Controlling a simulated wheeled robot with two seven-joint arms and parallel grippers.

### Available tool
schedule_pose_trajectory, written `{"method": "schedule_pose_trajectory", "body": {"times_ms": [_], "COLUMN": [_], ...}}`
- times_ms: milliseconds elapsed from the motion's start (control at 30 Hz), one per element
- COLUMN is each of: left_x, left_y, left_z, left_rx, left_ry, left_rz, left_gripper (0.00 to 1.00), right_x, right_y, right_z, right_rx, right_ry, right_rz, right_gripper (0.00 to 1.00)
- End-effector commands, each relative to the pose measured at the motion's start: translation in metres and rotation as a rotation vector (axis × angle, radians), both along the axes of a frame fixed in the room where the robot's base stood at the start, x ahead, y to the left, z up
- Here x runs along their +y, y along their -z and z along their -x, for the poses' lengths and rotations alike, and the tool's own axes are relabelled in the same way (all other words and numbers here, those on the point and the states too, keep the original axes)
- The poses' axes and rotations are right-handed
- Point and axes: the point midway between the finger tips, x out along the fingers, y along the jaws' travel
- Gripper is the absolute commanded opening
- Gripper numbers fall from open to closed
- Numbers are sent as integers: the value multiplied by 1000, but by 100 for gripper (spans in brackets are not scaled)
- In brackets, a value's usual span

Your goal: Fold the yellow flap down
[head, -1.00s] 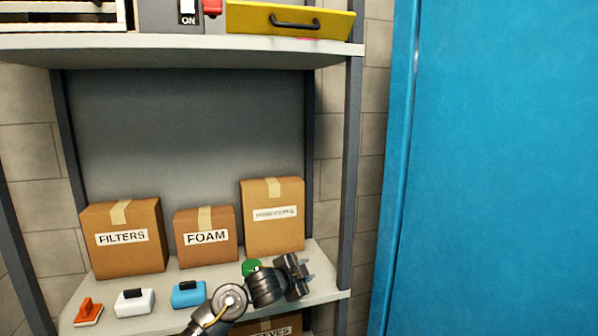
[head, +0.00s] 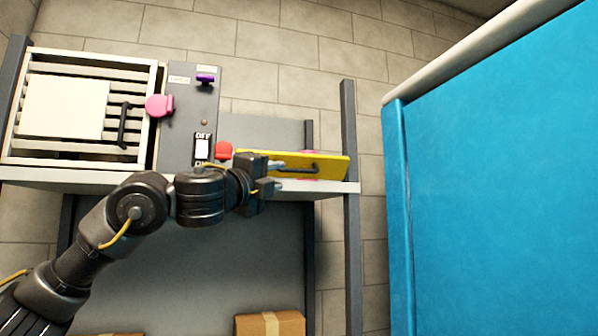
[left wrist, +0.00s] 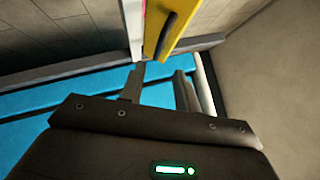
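The yellow flap (head: 335,167) is at the right end of the upper shelf, a narrow slanting panel with a dark bar handle (head: 297,168). My left gripper (head: 277,178) is at the flap's left part, in front of the shelf edge. In the left wrist view its two fingers (left wrist: 160,88) are apart with nothing between them. The yellow flap (left wrist: 183,22) and its dark handle show just beyond the fingertips; whether they touch is unclear. My right gripper is in neither view.
Left of the flap on the upper shelf (head: 345,188) are a red knob (head: 223,150), a grey switch panel (head: 185,125), a pink knob (head: 158,105) and a slatted white unit (head: 60,105). A blue panel (head: 500,190) stands at the right. A cardboard box (head: 285,324) is below.

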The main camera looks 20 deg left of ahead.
Motion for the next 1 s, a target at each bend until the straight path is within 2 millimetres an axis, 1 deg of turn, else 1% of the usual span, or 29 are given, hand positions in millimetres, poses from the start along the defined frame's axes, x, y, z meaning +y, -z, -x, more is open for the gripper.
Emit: {"method": "schedule_pose_trajectory", "body": {"times_ms": [167, 400, 600, 800, 1000], "left_x": [-6, -18, -25, -28, -28], "left_y": [-9, -24, -31, -32, -31], "left_z": [-18, -60, -87, -98, -99], "left_rx": [5, 4, 4, 2, 1], "left_ry": [2, 2, 1, 1, 1], "left_rz": [1, 2, 3, 1, 1], "left_gripper": [32, 32, 32, 32, 32], "right_x": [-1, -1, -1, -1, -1], "right_y": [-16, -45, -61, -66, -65], "right_z": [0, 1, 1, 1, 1], "right_rx": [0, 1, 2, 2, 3], "right_ry": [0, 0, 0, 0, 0], "right_rz": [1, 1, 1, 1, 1], "right_gripper": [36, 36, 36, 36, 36]}}
